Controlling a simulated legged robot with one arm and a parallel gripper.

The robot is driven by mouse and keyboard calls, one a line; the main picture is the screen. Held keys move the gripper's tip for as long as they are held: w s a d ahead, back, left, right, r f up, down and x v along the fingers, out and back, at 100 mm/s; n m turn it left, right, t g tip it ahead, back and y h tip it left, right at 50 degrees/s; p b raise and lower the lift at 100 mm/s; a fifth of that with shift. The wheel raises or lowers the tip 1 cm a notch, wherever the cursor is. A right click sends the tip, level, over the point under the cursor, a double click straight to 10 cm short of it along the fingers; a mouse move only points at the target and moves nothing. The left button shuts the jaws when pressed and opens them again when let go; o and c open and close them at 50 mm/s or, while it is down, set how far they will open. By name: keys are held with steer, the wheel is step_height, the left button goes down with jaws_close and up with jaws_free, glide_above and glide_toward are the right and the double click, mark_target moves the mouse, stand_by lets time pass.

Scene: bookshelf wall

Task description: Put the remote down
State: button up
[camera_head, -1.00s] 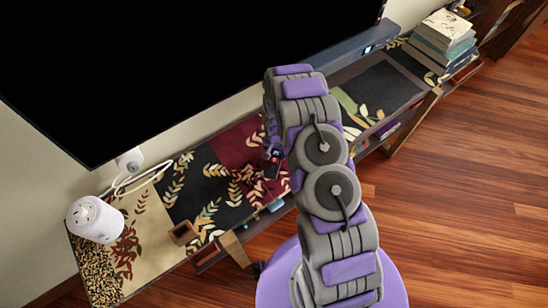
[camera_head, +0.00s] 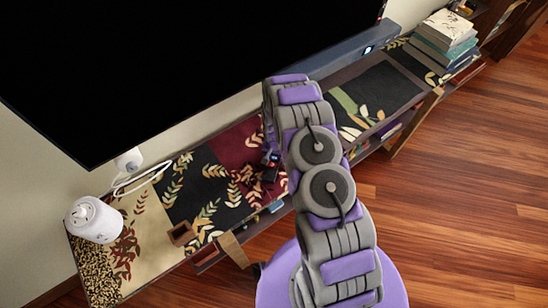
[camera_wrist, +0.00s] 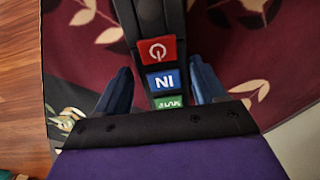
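The remote (camera_wrist: 158,25) is black with red, blue and green buttons. In the wrist view it lies along the dark red part of the patterned table runner, seemingly resting on it. My gripper (camera_wrist: 160,68) has its two blue fingers on either side of the remote, with narrow gaps beside it, so it looks open. In the head view the dark remote (camera_head: 269,175) shows on the runner just below my gripper (camera_head: 271,157), left of my arm. The remote's near end is hidden by the gripper's body in the wrist view.
The long console (camera_head: 340,74) carries the patterned runner (camera_head: 215,181). A white cylindrical device (camera_head: 94,220) and a small brown wooden box (camera_head: 182,233) stand at left. Stacked books (camera_head: 443,40) are at far right. A large black screen (camera_head: 180,60) overhangs the back.

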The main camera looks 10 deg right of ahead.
steer(key=shift+o, duration=0.7)
steer(key=shift+d, duration=0.1)
steer(key=shift+r, duration=0.1)
